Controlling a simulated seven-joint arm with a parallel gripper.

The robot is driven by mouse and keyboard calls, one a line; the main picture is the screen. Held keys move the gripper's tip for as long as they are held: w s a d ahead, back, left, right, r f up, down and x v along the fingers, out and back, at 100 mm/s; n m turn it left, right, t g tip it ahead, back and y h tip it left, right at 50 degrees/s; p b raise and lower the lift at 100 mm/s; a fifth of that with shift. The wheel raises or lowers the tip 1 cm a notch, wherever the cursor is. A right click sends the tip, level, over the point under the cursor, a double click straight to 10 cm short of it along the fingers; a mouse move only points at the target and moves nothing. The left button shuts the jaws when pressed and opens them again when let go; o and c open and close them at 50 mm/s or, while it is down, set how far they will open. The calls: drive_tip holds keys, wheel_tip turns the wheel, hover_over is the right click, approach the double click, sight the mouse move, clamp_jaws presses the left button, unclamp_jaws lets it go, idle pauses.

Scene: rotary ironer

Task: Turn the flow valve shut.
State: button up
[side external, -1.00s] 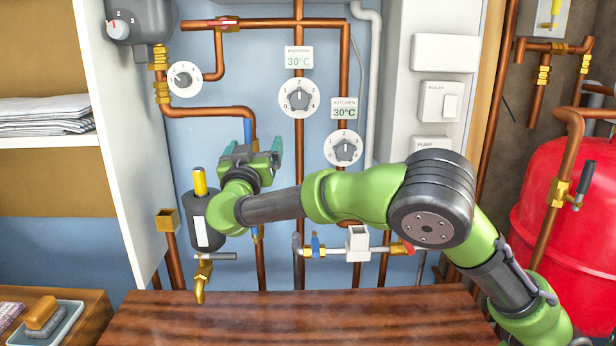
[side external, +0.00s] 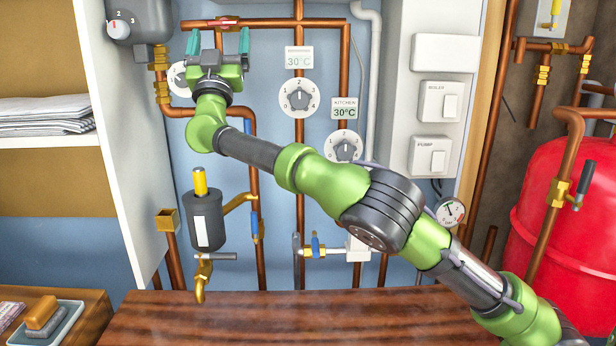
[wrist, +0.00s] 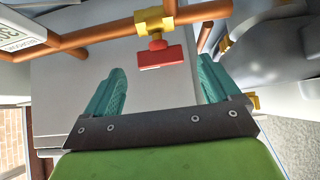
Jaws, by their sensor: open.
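A valve with a brass body (wrist: 155,20) and a flat red handle (wrist: 162,57) sits on a horizontal copper pipe. No label on it is readable. In the side view the red handle (side external: 222,22) lies along the upper pipe, at the top left of the wall panel. My gripper (side external: 219,42) is raised just below the valve, teal fingers pointing up. In the wrist view my gripper (wrist: 162,78) is open and empty. The handle lies ahead of the gap between the fingers, and neither finger visibly touches it.
A white dial (side external: 178,78) is partly hidden behind my gripper. Other dials (side external: 299,98) and copper pipes lie to the right. A grey control box (side external: 138,20) is close on the left. The wooden counter (side external: 290,320) below is clear.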

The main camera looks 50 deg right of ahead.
sight(224, 25)
drive_tip(key=shift+x, duration=2.55)
drive_tip(key=c, duration=1)
drive_tip(key=shift+o, duration=0.2)
drive_tip(key=shift+n+t+y, duration=0.6)
drive_tip(key=shift+n+t, duration=0.1)
drive_tip(key=shift+n, duration=0.3)
drive_tip(key=shift+n+t+y, duration=0.95)
drive_tip(key=shift+n+y, duration=1.4)
drive_tip(key=shift+n, duration=0.4)
drive_tip(key=shift+n+t+y, duration=0.95)
drive_tip(key=shift+n+y, duration=1.4)
drive_tip(key=shift+n, duration=0.4)
